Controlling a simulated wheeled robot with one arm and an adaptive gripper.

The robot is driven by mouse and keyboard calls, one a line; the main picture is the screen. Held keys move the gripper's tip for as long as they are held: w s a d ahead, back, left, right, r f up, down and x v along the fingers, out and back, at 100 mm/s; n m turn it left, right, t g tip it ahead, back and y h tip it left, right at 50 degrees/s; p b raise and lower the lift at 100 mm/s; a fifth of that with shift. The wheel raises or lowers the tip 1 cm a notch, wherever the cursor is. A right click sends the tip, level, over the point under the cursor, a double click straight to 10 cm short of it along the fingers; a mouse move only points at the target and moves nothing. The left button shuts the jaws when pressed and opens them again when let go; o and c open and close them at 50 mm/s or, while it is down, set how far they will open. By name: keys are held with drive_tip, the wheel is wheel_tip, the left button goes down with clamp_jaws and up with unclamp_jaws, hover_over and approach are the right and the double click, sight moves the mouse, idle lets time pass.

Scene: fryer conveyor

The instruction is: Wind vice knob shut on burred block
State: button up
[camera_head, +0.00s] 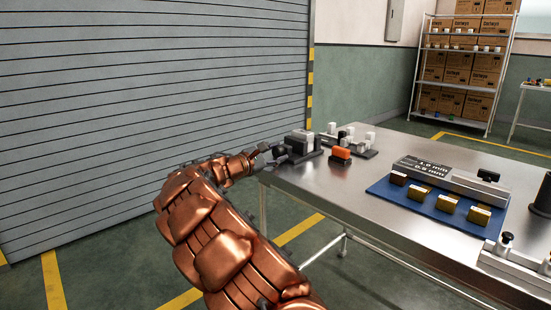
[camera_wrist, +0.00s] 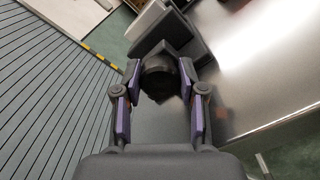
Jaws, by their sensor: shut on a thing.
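In the head view, the vice (camera_head: 303,142) stands at the table's far left corner, a grey and dark body with a light block-like part on top. Its dark round knob (camera_wrist: 160,76) shows in the wrist view between my two fingers. My gripper (camera_wrist: 161,88) is shut on the knob, one finger on each side. In the head view my gripper (camera_head: 268,155) is small, at the left edge of the table, reaching the vice from the left. I cannot make out the burred block for certain in the vice jaws.
An orange object (camera_head: 341,153) and a dark fixture with white pegs (camera_head: 352,142) stand right of the vice. A blue mat (camera_head: 423,206) holds several brass and brown blocks beside a grey gauge marked in mm (camera_head: 455,180). The steel table (camera_head: 320,185) is bare in front.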

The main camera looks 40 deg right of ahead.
drive_tip(key=shift+f+m+b, duration=0.1)
drive_tip(key=shift+m+b, duration=0.25)
drive_tip(key=shift+m, duration=0.35)
drive_tip(key=o, duration=1.1)
drive_tip(key=shift+o, duration=0.2)
